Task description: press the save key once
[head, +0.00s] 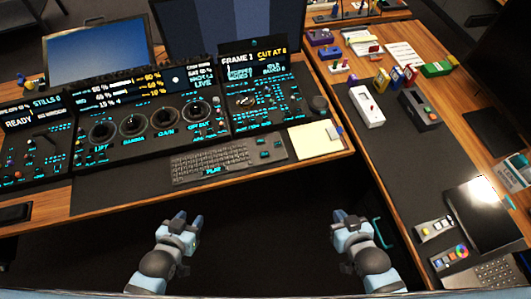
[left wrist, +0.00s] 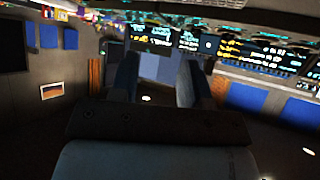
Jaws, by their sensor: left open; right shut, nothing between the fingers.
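A control panel (head: 155,132) with trackballs, dials and lit cyan labels spans the desk in the head view. A dark keyboard (head: 213,163) lies in front of it, with a few cyan-lit keys to its right. I cannot read a save label on any key, so I cannot tell which key it is. My left gripper (head: 188,219) is open and empty, in front of the desk edge below the keyboard. Its spread fingers also show in the left wrist view (left wrist: 157,72). My right gripper (head: 346,216) is shut and empty, farther right, also apart from the desk.
A yellow notepad (head: 310,140) lies right of the keyboard. A side desk on the right holds a white box (head: 367,104), a dark box (head: 419,110), a tablet (head: 483,215) and several small devices. Dark free space lies around both grippers.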

